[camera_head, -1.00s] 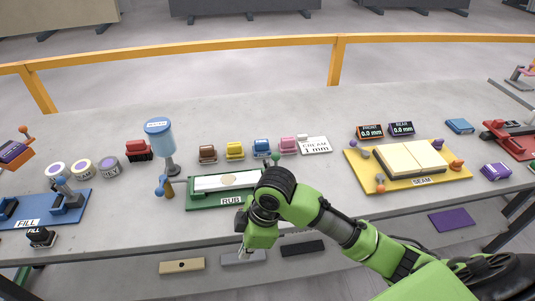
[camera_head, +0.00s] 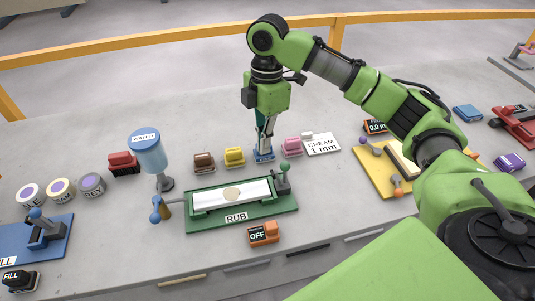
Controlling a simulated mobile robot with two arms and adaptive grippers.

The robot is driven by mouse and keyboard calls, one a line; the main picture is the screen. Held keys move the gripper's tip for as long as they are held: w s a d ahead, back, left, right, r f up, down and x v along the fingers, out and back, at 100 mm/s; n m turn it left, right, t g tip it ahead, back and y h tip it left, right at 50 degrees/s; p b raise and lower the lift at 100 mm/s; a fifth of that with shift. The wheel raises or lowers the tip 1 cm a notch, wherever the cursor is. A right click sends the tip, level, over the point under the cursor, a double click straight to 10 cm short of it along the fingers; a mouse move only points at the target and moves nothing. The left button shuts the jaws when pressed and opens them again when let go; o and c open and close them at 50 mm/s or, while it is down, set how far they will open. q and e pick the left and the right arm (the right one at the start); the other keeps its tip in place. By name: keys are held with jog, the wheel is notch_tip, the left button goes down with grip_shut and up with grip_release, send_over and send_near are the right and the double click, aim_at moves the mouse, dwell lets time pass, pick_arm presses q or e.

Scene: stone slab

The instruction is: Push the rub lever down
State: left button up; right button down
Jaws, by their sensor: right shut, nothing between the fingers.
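The green rub station (camera_head: 200,221) holds a white strip with a beige patch, with a "RUB" label on its front. The rub lever (camera_head: 284,168), a dark post with a green ball on top, stands upright at the station's right end. An orange switch marked "OFF" (camera_head: 265,232) sits in front of the station. My right gripper (camera_head: 264,150) points down behind the station, left of and beyond the lever and apart from it. Its fingers are shut and empty, with the tips over a small blue block (camera_head: 264,157); whether they touch it is unclear. My left gripper is not in view.
Brown (camera_head: 205,161), yellow (camera_head: 234,156) and pink (camera_head: 292,145) blocks flank the blue one. A blue water dispenser (camera_head: 149,153) stands left. The yellow seam board (camera_head: 372,179) is right, partly behind my arm.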

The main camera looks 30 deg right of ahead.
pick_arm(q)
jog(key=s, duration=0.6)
pick_arm(e)
jog(key=p, duration=0.2)
send_over(276, 173)
jog(key=a, duration=0.4)
notch_tip(276, 173, down, 6)
jog(key=f, duration=0.3)
jog(key=shift+s+f, duration=0.25)
jog(key=d+p, duration=0.1)
jog(key=d+r, duration=0.1)
jog(key=shift+w+d+p, duration=0.2)
jog(key=shift+d+p, duration=0.15)
jog(key=shift+p, duration=0.05)
jog(key=shift+s+d, duration=0.1)
jog(key=shift+d, duration=0.55)
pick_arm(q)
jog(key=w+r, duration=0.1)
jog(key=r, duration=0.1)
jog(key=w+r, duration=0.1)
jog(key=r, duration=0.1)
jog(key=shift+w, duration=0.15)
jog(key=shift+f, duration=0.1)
pick_arm(e)
jog(key=shift+w+d, duration=0.1)
jog(key=shift+w, duration=0.1)
